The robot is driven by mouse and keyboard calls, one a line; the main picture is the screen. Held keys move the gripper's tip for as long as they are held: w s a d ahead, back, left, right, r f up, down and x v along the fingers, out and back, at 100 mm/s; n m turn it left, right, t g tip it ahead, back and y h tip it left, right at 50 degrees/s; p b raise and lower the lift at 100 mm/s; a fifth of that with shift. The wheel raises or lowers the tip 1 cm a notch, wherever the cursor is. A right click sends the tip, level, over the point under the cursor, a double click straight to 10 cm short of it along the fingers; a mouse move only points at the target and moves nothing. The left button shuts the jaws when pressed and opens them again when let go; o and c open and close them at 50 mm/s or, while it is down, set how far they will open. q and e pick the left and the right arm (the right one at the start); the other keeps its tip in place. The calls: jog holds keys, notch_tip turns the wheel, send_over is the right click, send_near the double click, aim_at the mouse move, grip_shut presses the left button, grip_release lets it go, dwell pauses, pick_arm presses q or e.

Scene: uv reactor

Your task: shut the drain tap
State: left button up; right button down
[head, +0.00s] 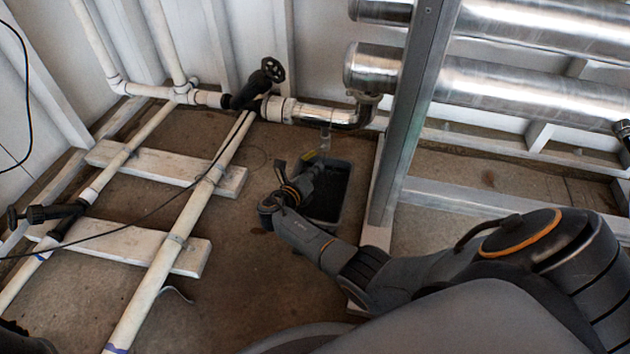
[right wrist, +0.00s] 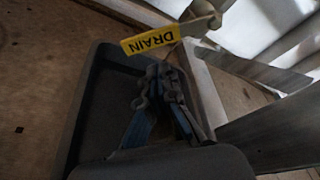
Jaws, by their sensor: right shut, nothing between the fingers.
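The drain tap (right wrist: 203,18) shows at the top of the right wrist view as a small pale fitting with a yellow DRAIN tag (right wrist: 150,38) beside it. In the head view the drain tap (head: 325,136) hangs under the shiny pipe, above a dark tray. I cannot make out its handle position. My right gripper (head: 318,160) reaches in from the lower right, just below the tap and close to the tag. In the right wrist view its fingers (right wrist: 160,78) are shut and empty, over the tray and below the tag. I cannot tell whether they touch the tag. My left gripper is out of view.
The dark tray (head: 325,215) stands on the floor under the tap. A grey metal post (head: 407,120) rises just right of it. A black handwheel valve (head: 262,82) sits on the pipes up left. White pipes on planks (head: 165,165) cover the left floor.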

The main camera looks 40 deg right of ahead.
jog(key=shift+w+a+r+b, duration=0.15)
jog(key=shift+w+a+r, duration=0.15)
jog(key=shift+r, duration=0.1)
jog(key=shift+w+a+r+b, duration=0.15)
jog(key=shift+w+r, duration=0.1)
jog(key=shift+r, duration=0.15)
jog(key=shift+w+a+r+m+p, duration=0.15)
jog(key=shift+m+p, duration=0.15)
jog(key=shift+p, duration=0.35)
